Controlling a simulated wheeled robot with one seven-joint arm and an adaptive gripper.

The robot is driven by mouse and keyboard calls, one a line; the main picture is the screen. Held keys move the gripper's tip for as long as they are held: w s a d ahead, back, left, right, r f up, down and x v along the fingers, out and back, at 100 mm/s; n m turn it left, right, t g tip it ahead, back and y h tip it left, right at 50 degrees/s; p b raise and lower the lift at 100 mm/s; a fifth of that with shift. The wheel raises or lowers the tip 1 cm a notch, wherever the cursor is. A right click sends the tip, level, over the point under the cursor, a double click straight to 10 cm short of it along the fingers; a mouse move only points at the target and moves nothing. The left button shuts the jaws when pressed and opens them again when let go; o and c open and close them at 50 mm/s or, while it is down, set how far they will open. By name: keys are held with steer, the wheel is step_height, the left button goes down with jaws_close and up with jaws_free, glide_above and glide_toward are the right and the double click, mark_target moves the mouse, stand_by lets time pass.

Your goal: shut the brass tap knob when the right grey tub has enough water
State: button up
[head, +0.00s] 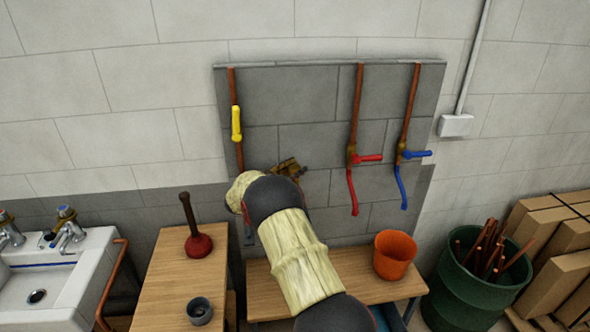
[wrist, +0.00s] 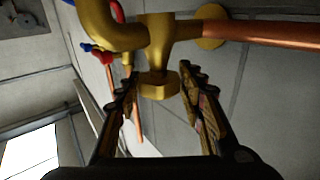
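The brass tap (wrist: 150,40) fills the top of the wrist view, with a curved spout and a copper pipe running right. Its brass knob (wrist: 158,84) lies between the fingertips of my gripper (wrist: 158,92). The gripper is open, with a visible gap between the knob and each finger. In the head view, brass-brown metal (head: 290,168) shows just beyond my forearm; I cannot tell tap from fingers there. No grey tub that I can identify as the right one shows, and no water is visible. My arm hides part of the bench and wall.
The wall panel carries pipes with yellow (head: 236,123), red (head: 367,158) and blue (head: 417,154) handles. An orange bucket (head: 394,256) stands on the right bench. A plunger (head: 198,245) and small grey pot (head: 199,311) stand on the left bench. A green barrel (head: 470,290) stands right.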

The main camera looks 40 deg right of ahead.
steer(key=o, duration=0.3)
steer(key=a, duration=0.4)
steer(key=s+a, duration=0.1)
steer(key=a, duration=0.7)
steer(key=shift+s, duration=0.2)
steer(key=shift+w, duration=0.1)
